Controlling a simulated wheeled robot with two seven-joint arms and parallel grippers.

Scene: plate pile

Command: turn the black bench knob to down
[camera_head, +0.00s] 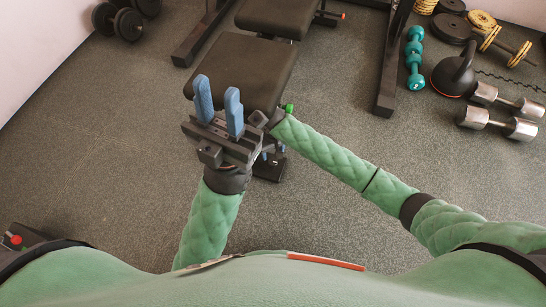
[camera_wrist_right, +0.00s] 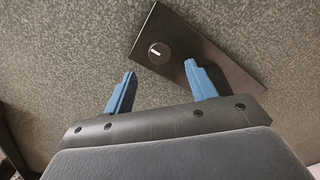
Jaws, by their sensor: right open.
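The black bench knob (camera_wrist_right: 160,53) is a small dark disc with a short white mark left of its middle, set on a dark rectangular panel (camera_wrist_right: 185,30) in the right wrist view. My right gripper (camera_wrist_right: 160,68) is open, its blue fingertips apart on either side of the knob in the picture; I see no contact. In the head view the right gripper is mostly hidden behind the left one, and I cannot make out the knob there. My left gripper (camera_head: 219,97) is open and empty, its two blue fingers apart, in front of the bench.
A black padded bench (camera_head: 248,70) stands just beyond the grippers. A dark metal upright (camera_head: 392,70) is right of it. Dumbbells (camera_head: 414,60) and a kettlebell (camera_head: 455,73) lie at the upper right.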

